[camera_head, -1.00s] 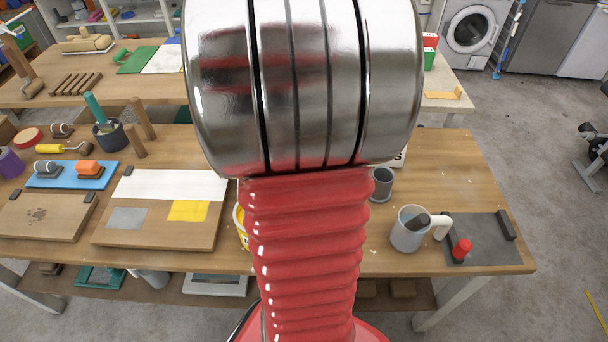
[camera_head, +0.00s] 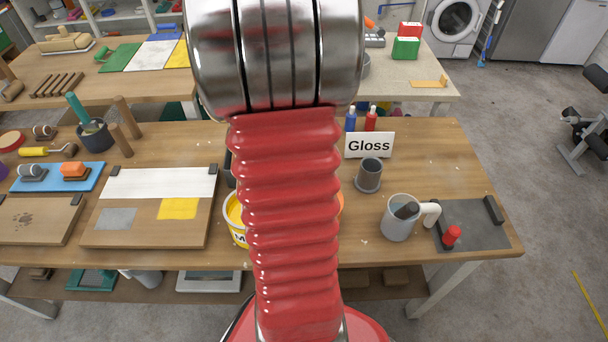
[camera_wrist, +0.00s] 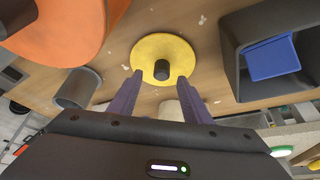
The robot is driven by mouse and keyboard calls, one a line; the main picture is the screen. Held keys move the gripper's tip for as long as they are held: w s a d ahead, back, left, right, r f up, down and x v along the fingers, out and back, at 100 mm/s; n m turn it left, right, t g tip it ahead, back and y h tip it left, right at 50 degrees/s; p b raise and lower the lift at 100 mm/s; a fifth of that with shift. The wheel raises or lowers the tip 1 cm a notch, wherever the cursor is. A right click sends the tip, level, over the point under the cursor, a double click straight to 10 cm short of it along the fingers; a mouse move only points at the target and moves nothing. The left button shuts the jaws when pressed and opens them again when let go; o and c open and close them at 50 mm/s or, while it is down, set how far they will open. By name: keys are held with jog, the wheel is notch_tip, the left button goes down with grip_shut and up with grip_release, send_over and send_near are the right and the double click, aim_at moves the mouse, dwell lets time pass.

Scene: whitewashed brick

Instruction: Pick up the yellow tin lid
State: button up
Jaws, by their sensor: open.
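The yellow tin lid (camera_wrist: 178,50) is a round disc with a dark knob (camera_wrist: 162,70) in its middle, lying on the wooden table in the wrist view. My gripper (camera_wrist: 158,88) is open and empty, its two purple fingers pointing at the near edge of the lid with the knob between their lines. I cannot tell how high the fingers are above the lid. In the head view the lid is not seen, and my own red arm hides the middle of the table. A yellow tin (camera_head: 237,218) shows partly beside the arm.
In the wrist view an orange round thing (camera_wrist: 60,30) is at left, a grey cup (camera_wrist: 77,88) below it, and a dark bin with a blue block (camera_wrist: 272,57) at right.

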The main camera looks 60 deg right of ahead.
jog(key=shift+x, duration=1.6)
jog(key=shift+w, duration=0.1)
grip_shut()
notch_tip(320, 180, up, 10)
dwell(0.4)
dwell(0.4)
